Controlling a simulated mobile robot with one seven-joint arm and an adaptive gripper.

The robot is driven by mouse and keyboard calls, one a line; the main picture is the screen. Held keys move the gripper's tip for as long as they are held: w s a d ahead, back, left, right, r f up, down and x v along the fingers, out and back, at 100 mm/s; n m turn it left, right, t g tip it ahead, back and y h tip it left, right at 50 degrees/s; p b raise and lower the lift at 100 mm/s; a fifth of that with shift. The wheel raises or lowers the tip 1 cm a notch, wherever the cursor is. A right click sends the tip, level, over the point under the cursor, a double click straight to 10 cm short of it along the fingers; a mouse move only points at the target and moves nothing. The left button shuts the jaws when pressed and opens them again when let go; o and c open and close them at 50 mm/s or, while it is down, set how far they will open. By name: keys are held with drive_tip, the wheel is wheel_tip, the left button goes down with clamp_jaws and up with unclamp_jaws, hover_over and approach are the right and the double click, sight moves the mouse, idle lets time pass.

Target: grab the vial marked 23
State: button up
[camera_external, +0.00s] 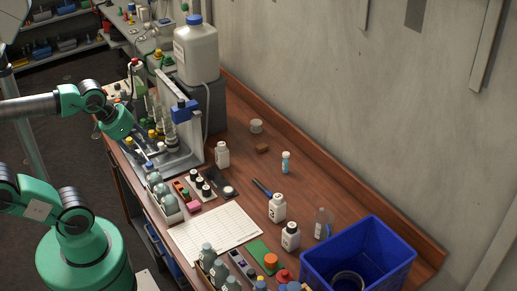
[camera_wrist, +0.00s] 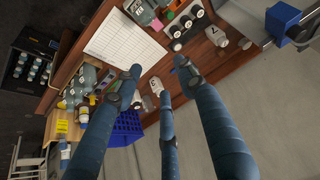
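My gripper (camera_wrist: 158,76) shows in the wrist view with its three dark blue fingers spread apart and nothing between the tips. In the external view my wrist is over the left end of the bench, and I cannot make out the fingers. I cannot read a 23 on any vial. A small vial with a pale cap and blue band (camera_external: 286,162) stands alone by the wall. White labelled bottles (camera_external: 278,208) and (camera_external: 290,236) stand near the blue crate, and another white bottle (camera_external: 222,154) stands by the metal stand.
A blue crate (camera_external: 392,240) is at the bench's right end. A metal stand (camera_external: 185,158) with glassware and a large blue-capped jug (camera_external: 196,52) fill the left. A paper sheet (camera_external: 215,233) lies in front. Racks of bottles line the front edge. Bare wood lies along the wall.

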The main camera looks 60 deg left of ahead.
drive_tip(key=shift+o, duration=0.5)
drive_tip(key=shift+w+r, duration=0.1)
drive_tip(key=w+r+m+g+p, duration=0.1)
drive_tip(key=w+r+p, duration=0.15)
drive_tip(key=w, duration=0.55)
drive_tip(key=w+r+m+p, duration=0.1)
drive_tip(key=w+r+p, duration=0.1)
drive_tip(key=w+r, duration=0.35)
drive_tip(key=m+g+p, duration=0.5)
drive_tip(key=m+p, duration=0.2)
drive_tip(key=p, duration=0.7)
hover_over(286, 156)
wheel_tip(286, 156, down, 27)
drive_tip(key=shift+s+d+r, duration=0.1)
drive_tip(key=shift+f, duration=4.4)
